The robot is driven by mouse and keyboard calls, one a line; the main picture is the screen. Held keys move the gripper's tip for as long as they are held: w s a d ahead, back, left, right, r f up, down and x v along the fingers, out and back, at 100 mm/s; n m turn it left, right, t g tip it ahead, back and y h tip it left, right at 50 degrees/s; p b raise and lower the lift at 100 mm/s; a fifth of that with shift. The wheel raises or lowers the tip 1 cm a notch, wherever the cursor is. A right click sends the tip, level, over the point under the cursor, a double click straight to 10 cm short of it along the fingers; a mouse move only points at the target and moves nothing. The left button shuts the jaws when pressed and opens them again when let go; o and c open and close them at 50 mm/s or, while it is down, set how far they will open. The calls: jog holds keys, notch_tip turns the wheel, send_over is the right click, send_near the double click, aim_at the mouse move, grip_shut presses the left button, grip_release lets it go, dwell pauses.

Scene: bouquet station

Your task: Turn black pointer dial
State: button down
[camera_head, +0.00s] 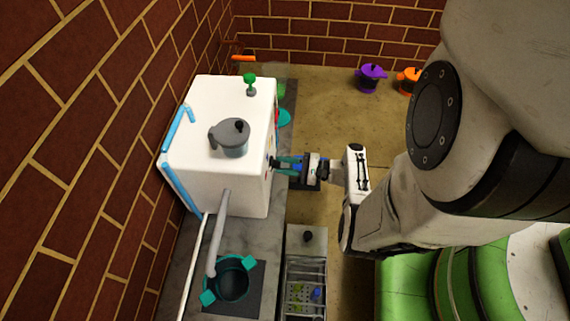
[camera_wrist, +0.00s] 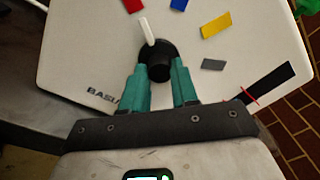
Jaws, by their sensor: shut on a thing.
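The black pointer dial (camera_wrist: 159,62) is in the middle of the wrist view, on the white panel of a box. A white pointer (camera_wrist: 147,31) sticks out from it toward the top, leaning slightly left. My gripper (camera_wrist: 160,85) has teal fingers on both sides of the dial and is shut on it. In the head view my gripper (camera_head: 279,164) reaches the right side of the white box (camera_head: 190,120); the dial is mostly hidden there by the fingers.
Red (camera_wrist: 132,5), blue (camera_wrist: 179,4), yellow (camera_wrist: 216,23) and grey (camera_wrist: 213,64) marks surround the dial. A grey pot (camera_head: 230,145) and a small green plant (camera_head: 250,84) stand on the box. Purple (camera_head: 370,77) and orange (camera_head: 408,80) pots stand beyond.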

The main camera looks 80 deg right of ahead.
jog(key=m+y+p, duration=0.1)
jog(key=m+p, duration=0.1)
jog(key=m, duration=0.9)
jog(key=m+g+y+p, duration=0.1)
jog(key=m+p, duration=0.1)
jog(key=m, duration=0.9)
jog(key=shift+p, duration=0.4)
jog(key=shift+m, duration=0.3)
jog(key=c, duration=0.9)
grip_release()
jog(key=shift+r, duration=0.1)
jog(key=shift+o, duration=0.2)
jog(key=s+d+b, duration=0.1)
jog(key=s, duration=0.9)
jog(key=shift+s+d+r, duration=0.15)
jog(key=shift+s+r, duration=0.15)
jog(key=shift+s, duration=0.1)
